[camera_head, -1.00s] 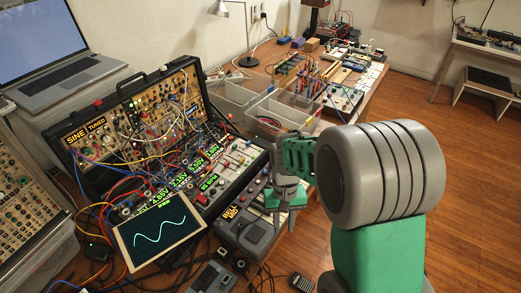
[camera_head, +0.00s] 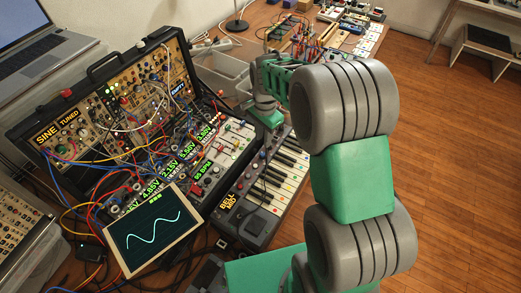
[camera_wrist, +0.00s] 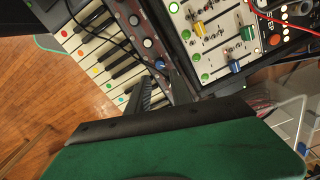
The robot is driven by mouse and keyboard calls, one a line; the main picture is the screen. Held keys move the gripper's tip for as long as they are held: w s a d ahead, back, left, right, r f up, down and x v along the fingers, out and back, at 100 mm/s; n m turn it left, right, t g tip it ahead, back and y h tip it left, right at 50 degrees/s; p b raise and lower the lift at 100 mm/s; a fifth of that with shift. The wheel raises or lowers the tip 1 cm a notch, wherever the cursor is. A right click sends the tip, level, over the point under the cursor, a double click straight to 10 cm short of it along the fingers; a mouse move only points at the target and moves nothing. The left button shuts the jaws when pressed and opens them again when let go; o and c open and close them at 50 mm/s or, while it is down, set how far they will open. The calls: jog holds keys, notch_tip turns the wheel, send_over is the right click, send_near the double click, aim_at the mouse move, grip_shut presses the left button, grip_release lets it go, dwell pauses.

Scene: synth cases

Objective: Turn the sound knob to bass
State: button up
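A keyboard unit with white and black keys (camera_head: 285,168) and a "BELL MID" display (camera_head: 228,202) lies right of the modular case. A strip of small knobs runs beside its keys. In the wrist view a blue knob (camera_wrist: 160,64) and a pale knob (camera_wrist: 148,43) sit on that strip. My gripper (camera_wrist: 160,80) is over the strip, its two dark fingers a little apart with the blue knob just beyond and between their tips. I cannot tell if they touch it. In the head view my gripper (camera_head: 268,112) is at the keyboard's far end, fingers hidden. No bass marking is readable.
The modular case (camera_head: 130,105) with patch cables stands left of the keyboard. A screen with a wave (camera_head: 155,228) leans in front. Sliders and coloured knobs (camera_wrist: 200,28) sit close beside the strip. Grey bins (camera_head: 222,75) stand behind. Dark cables cross the keys.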

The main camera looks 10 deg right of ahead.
aim_at(263, 154)
jog(key=shift+f, duration=0.15)
notch_tip(263, 154, down, 8)
jog(key=shift+a+r+p, duration=0.1)
jog(key=shift+r+p, duration=0.1)
jog(key=shift+p, duration=0.4)
grip_shut()
